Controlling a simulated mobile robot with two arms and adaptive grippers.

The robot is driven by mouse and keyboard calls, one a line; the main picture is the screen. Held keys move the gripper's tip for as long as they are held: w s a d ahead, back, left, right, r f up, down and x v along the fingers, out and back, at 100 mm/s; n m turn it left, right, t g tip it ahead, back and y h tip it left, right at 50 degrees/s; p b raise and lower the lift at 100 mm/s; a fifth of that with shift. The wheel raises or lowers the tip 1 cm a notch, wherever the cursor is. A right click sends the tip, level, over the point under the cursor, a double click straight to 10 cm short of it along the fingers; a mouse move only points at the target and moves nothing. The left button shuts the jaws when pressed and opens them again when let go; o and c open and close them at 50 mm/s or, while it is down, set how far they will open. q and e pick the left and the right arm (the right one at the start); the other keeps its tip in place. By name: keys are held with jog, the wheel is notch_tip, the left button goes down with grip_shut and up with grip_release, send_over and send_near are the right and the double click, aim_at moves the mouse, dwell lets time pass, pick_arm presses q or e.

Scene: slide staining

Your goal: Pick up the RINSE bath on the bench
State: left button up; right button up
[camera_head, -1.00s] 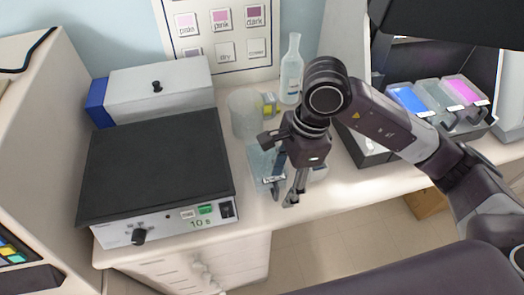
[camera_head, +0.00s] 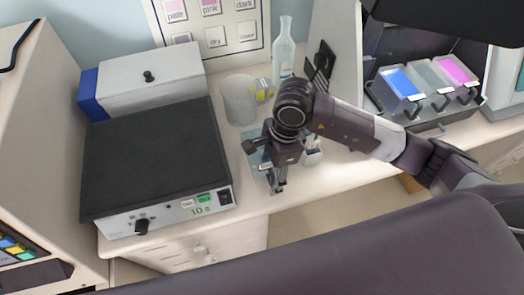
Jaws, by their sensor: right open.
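A pale, see-through bath (camera_head: 257,162) stands on the bench to the right of the hot plate, probably the RINSE bath. Its label cannot be read and my right arm hides much of it. My right gripper (camera_head: 276,187) points down at the bath's front right side, its fingers open. The fingers overlap the bath in the picture; I cannot tell whether they touch it. My left gripper is not in view.
A black-topped hot plate (camera_head: 155,160) stands left, with a white and blue box (camera_head: 150,88) behind. A clear beaker (camera_head: 239,100) and glass bottle (camera_head: 284,50) stand behind the bath. Blue, clear and pink baths (camera_head: 455,72) stand back right. The bench's front edge is close.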

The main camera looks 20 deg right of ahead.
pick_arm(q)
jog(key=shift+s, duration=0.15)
pick_arm(e)
grip_shut()
jog(key=shift+w+r, duration=0.1)
dwell(0.5)
